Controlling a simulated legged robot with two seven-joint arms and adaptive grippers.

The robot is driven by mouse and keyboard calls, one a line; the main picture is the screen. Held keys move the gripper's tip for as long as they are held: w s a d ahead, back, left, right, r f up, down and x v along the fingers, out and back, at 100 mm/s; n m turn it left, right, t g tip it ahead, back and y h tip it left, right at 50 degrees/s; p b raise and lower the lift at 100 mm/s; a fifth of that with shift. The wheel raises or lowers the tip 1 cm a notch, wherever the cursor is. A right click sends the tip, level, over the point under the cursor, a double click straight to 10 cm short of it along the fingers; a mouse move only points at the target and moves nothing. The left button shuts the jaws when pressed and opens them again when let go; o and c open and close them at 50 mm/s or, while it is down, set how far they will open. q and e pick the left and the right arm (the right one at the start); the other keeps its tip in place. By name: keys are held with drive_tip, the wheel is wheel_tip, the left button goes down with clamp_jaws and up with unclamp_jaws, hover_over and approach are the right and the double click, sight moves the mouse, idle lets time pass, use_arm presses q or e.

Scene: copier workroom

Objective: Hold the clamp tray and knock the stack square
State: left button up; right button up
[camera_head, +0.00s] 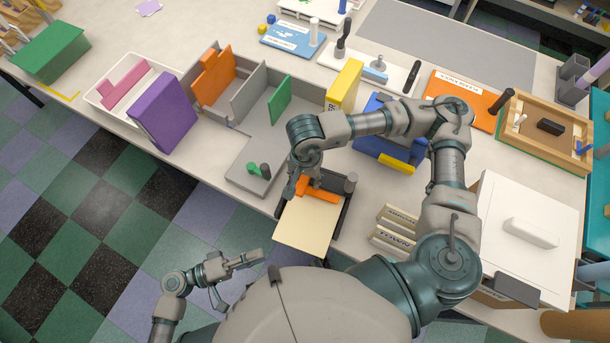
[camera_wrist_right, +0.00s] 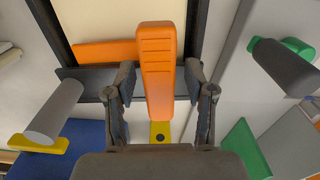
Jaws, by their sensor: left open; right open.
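The clamp tray (camera_head: 343,213) is a dark frame at the table's front edge, in the middle of the head view. A cream paper stack (camera_head: 307,222) lies in it; whether its edges are even I cannot tell. An orange clamp lever (camera_head: 321,194) crosses the tray's far end. In the right wrist view the orange lever (camera_wrist_right: 156,60) stands between the fingers of my right gripper (camera_wrist_right: 160,78), which is open around it. In the head view my right gripper (camera_head: 302,184) partly hides the clamp. My left gripper (camera_head: 240,281) is open and empty, left of the tray and beyond the table edge.
A grey sorter (camera_head: 262,135) with orange and green pieces stands behind and left of the tray. A purple binder (camera_head: 163,112) leans at a white bin. Labelled blocks (camera_head: 395,232) and a white-lidded box (camera_head: 525,225) stand right. Tiled floor lies open at left.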

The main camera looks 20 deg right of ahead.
wheel_tip(320, 180, up, 12)
idle(0.4)
drive_tip(key=shift+f, duration=0.1)
idle(0.4)
